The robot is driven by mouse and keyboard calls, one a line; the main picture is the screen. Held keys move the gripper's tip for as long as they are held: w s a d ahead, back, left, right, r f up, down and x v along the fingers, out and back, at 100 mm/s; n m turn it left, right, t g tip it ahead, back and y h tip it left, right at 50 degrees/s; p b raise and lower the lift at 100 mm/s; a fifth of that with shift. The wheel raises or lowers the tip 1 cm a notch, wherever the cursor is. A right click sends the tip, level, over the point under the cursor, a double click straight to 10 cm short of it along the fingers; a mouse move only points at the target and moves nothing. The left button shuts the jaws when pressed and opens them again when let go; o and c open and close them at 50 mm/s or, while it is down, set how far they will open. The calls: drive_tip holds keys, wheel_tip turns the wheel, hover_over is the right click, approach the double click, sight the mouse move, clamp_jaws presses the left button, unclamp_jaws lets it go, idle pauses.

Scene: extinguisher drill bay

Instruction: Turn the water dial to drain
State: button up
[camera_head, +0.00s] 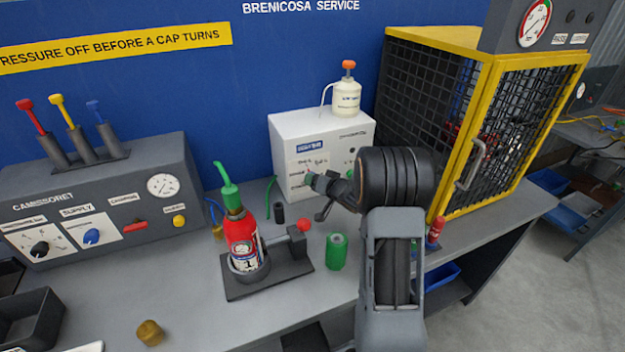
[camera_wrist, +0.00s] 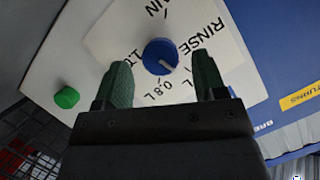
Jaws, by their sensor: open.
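The white water unit (camera_head: 290,129) stands at the back of the bench. Its blue water dial (camera_wrist: 160,56) shows in the wrist view on a white label plate (camera_wrist: 110,28). A pale pointer mark on the dial points to the lower right, about toward a partly hidden "L" label. "RINSE" is at the upper right, "0.8 L" below, and a cut-off word ending in "IN" at the top. My gripper (camera_wrist: 162,85) is open, its green fingertips either side of the dial and a little below it in the picture. Contact is not visible. In the head view my gripper (camera_head: 312,180) is at the unit's front.
A green button (camera_wrist: 67,97) sits beside the dial plate. A white pump bottle (camera_head: 346,98) stands on the unit. A yellow-framed mesh cage (camera_head: 490,130) is close on the right. A red extinguisher (camera_head: 242,240) in a stand and a green cylinder (camera_head: 337,252) are in front.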

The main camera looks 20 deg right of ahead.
drive_tip(key=shift+x, duration=1.3)
drive_tip(key=c, duration=0.9)
